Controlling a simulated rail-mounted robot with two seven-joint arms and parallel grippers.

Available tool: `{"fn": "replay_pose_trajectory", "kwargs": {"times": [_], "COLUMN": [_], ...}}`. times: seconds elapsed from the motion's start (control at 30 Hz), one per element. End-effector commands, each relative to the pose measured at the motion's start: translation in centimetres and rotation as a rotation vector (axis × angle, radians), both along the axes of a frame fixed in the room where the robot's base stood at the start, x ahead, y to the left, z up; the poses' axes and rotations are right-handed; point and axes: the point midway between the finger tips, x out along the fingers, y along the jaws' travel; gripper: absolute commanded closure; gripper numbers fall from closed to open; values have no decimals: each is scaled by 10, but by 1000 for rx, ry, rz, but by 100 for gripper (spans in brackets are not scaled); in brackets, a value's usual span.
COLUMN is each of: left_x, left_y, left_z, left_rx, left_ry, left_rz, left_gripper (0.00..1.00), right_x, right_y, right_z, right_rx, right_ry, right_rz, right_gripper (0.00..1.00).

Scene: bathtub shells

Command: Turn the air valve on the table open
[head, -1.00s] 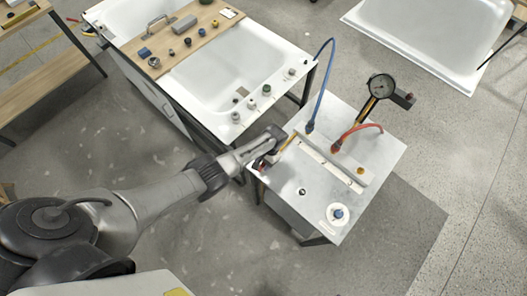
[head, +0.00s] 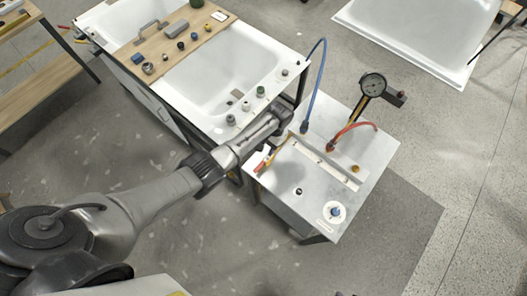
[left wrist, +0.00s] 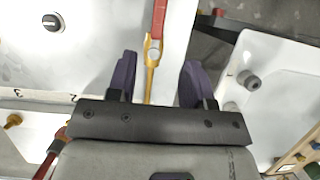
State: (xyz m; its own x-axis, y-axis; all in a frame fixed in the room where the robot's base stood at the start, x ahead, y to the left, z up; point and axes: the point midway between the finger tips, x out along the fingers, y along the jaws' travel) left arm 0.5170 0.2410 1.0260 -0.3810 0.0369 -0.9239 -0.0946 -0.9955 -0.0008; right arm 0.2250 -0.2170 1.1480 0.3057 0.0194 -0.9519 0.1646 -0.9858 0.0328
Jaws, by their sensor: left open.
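The valve shows as a long lever with a red grip (head: 261,166) and a yellow stem at the left edge of the metal table (head: 318,205). In the left wrist view, the red grip (left wrist: 159,16) is at the top, and the yellow stem (left wrist: 149,80) runs down between my fingers. My left gripper (head: 284,112) is open beside the table's upper left corner, near the tub. Its two dark purple fingers (left wrist: 156,78) lie apart on either side of the stem in the picture. Whether they touch it I cannot tell. My right gripper is out of view.
A white bathtub (head: 215,85) with small fittings on its rim stands close to my left gripper.

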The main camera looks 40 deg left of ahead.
Motion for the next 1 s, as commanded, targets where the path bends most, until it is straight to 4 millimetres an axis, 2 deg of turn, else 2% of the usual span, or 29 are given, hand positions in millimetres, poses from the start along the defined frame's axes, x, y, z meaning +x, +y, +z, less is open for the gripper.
{"fn": "replay_pose_trajectory", "kwargs": {"times": [0.1, 0.3, 1.0], "left_x": [6, 10, 12], "left_y": [0, -1, -1], "left_z": [13, 23, 24], "left_rx": [0, 0, -5], "left_ry": [-2, 0, -13], "left_rz": [0, 0, -7], "left_gripper": [53, 53, 53], "right_x": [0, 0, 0], "right_y": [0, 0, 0], "right_z": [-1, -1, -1], "right_rx": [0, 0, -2], "right_ry": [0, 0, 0], "right_rz": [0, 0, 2], "right_gripper": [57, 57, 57]}}
